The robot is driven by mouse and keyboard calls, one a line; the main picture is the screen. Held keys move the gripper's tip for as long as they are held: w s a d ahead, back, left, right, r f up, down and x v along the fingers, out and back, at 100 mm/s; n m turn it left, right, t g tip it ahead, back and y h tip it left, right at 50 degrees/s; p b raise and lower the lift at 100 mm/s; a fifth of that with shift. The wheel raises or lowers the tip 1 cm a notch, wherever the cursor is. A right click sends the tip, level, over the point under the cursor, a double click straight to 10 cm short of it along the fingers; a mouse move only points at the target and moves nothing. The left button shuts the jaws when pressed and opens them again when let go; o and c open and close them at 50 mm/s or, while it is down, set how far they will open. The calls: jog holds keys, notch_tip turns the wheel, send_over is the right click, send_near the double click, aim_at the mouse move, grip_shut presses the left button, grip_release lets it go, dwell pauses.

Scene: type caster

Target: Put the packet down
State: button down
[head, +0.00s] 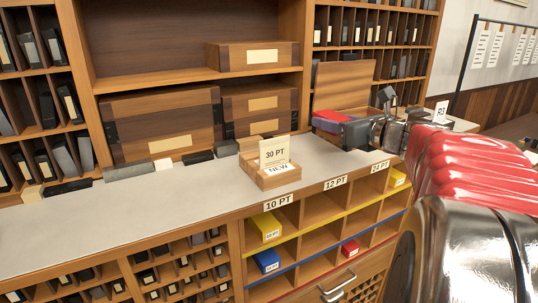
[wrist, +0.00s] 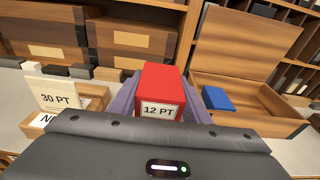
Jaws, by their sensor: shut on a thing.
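A red packet labelled 12 PT (wrist: 160,92) is held between the fingers of my gripper (wrist: 165,100) in the wrist view. In the head view the red packet (head: 334,115) is above the right part of the counter, in front of an open wooden box, with my gripper (head: 350,128) reaching in from the right. The jaws are shut on it. I cannot tell exactly how high it is over the counter. The label faces the wrist camera.
The open box (wrist: 262,108) holds a blue packet (wrist: 217,98). A 30 PT card (head: 275,153) stands in a small wooden tray (head: 282,180). Labelled pigeonholes below hold yellow (head: 266,226), blue (head: 266,261) and red (head: 350,248) packets; several are empty. The left counter (head: 130,210) is clear in front.

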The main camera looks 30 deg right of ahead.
send_over(327, 162)
jog(key=shift+f, duration=2.8)
jog(key=shift+f, duration=1.9)
jog(key=shift+f, duration=0.15)
jog(key=c, duration=1)
grip_release()
